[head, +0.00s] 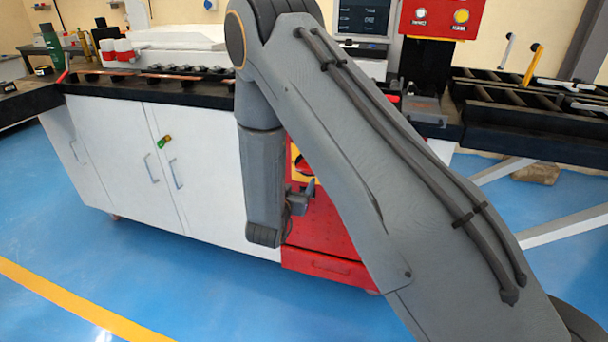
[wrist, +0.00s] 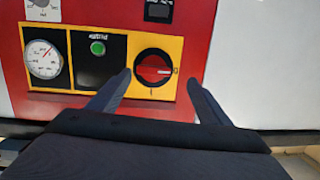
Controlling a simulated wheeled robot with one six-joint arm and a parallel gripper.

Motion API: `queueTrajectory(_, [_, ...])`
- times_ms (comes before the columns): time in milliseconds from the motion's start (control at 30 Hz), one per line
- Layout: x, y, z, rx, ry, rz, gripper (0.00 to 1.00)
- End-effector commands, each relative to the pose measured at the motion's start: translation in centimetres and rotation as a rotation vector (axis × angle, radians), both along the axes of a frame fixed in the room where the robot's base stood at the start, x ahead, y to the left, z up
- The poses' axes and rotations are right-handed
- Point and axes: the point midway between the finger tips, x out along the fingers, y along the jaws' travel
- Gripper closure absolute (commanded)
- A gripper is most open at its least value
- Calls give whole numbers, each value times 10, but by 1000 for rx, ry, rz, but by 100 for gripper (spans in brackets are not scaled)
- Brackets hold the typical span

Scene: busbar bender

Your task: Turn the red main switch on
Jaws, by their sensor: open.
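The red main switch (wrist: 153,71) is a round knob with a black surround on a yellow plate, right of centre in the wrist view. Its handle lies about horizontal, with one mark at its right and another below it. In the head view the switch (head: 304,166) is partly hidden behind my arm. My gripper (wrist: 159,84) is open and empty. In the wrist view its fingertips flank the switch, one at lower left and one at lower right. Whether they touch the panel cannot be told. In the head view my gripper (head: 303,194) is at the red cabinet front.
Left of the switch are a round gauge (wrist: 44,60) and a green button (wrist: 98,48) on a black panel. White cabinet doors (head: 165,155) stand left of the red cabinet (head: 325,230). Blue floor (head: 150,265) is clear in front.

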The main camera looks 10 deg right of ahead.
Motion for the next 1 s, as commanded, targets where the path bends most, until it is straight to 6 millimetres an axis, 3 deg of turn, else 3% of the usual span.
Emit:
queueTrajectory(200, [-10, -1, -6, -102, -116, -57, 28])
queueTrajectory(333, [-6, -4, -5, -114, -133, -66, 28])
queueTrajectory(700, [39, -32, -4, -113, -132, -66, 28])
queueTrajectory(1000, [56, -41, -5, -113, -130, -64, 28])
